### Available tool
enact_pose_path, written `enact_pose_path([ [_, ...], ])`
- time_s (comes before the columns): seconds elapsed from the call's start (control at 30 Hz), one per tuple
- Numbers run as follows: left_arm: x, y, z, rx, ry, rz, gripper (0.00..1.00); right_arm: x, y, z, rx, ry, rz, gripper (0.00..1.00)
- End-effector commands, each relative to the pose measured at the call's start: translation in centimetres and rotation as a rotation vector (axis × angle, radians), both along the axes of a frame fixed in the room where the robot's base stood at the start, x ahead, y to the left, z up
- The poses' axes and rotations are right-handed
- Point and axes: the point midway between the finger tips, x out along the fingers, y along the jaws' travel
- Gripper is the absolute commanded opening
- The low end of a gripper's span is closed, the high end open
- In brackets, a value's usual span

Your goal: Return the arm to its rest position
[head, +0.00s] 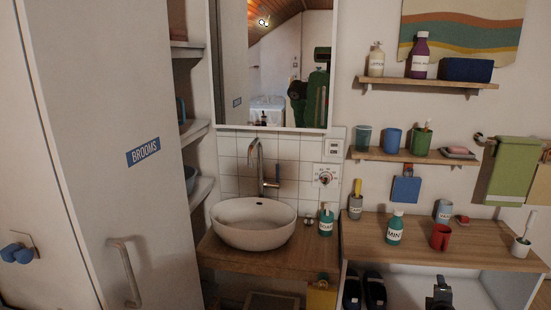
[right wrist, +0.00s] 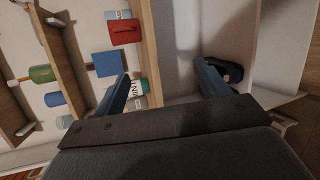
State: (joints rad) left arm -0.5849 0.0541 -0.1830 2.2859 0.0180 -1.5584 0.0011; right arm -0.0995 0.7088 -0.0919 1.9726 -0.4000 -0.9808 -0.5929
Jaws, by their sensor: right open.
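My right gripper (right wrist: 164,75) is open in the right wrist view. Its two blue fingers stand wide apart with nothing between them but the white shelf unit behind. A dark part of my right arm (head: 440,294) shows at the bottom edge of the head view, in front of the wooden counter unit. The left gripper is not in either view.
The wooden counter (head: 400,236) holds a green MINT bottle (head: 395,228), a red mug (head: 440,237) and cups. Dark slippers (head: 374,291) lie below it. A white basin (head: 253,224) stands left, beside the BROOMS cabinet door (head: 115,140). Wall shelves (head: 412,156) hang above.

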Motion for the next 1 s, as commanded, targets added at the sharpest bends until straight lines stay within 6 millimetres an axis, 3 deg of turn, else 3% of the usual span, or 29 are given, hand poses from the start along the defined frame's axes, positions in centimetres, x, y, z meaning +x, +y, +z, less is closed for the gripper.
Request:
enact_pose_path([
  [0.2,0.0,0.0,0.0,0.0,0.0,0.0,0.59,-6.8,7.8,-6.4,0.557,0.015,-0.311,0.74],
  [0.4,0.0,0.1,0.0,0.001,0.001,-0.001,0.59,-14.2,16.2,-11.6,0.863,0.132,-0.518,0.74],
  [0.6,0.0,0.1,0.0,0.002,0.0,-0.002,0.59,-21.8,25.2,-15.1,1.05,0.311,-0.611,0.74],
  [0.8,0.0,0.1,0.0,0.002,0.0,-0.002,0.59,-28.4,33.2,-17.0,1.206,0.437,-0.646,0.74],
  [1.0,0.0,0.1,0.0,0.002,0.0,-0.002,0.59,-34.6,38.3,-19.3,1.292,0.535,-0.727,0.74],
])
